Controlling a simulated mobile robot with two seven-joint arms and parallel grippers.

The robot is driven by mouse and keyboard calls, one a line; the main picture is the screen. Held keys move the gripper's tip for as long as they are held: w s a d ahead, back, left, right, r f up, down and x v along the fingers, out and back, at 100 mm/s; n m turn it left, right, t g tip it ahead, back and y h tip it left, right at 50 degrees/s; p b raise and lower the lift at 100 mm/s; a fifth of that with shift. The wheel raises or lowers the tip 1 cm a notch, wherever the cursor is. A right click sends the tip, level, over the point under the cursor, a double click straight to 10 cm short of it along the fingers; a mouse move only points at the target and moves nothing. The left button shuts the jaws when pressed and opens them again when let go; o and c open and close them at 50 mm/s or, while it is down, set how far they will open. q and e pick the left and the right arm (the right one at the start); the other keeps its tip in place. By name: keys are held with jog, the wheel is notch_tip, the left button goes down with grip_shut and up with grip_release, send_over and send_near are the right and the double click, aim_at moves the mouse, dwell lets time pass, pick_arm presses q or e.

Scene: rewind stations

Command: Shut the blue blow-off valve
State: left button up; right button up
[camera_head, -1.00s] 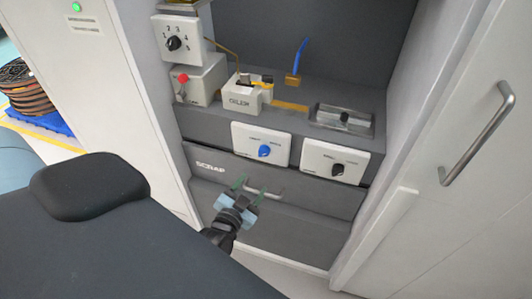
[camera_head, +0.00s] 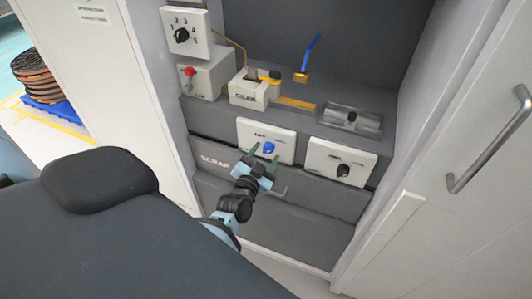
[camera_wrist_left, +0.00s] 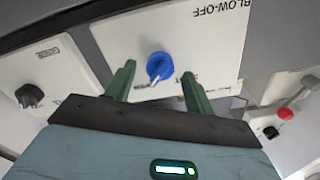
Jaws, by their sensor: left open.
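The blue blow-off valve is a blue knob (camera_head: 268,147) on a white panel (camera_head: 284,138) on the front of the grey station. In the left wrist view the knob (camera_wrist_left: 158,66) has a pale pointer, and its panel reads BLOW-OFF upside down. My left gripper (camera_head: 264,154) is open in front of the panel, with its green fingers toward the knob. In the left wrist view the knob appears between the fingertips (camera_wrist_left: 157,76); I cannot tell whether they touch it. My right gripper is not in view.
A white panel with a black knob (camera_head: 343,170) is right of the blue one. A cabinet door handle (camera_head: 488,140) is at right.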

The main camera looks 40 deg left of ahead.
pick_arm(q)
jog(key=shift+w+a, duration=0.15)
jog(key=shift+w, duration=0.55)
jog(key=c, duration=1)
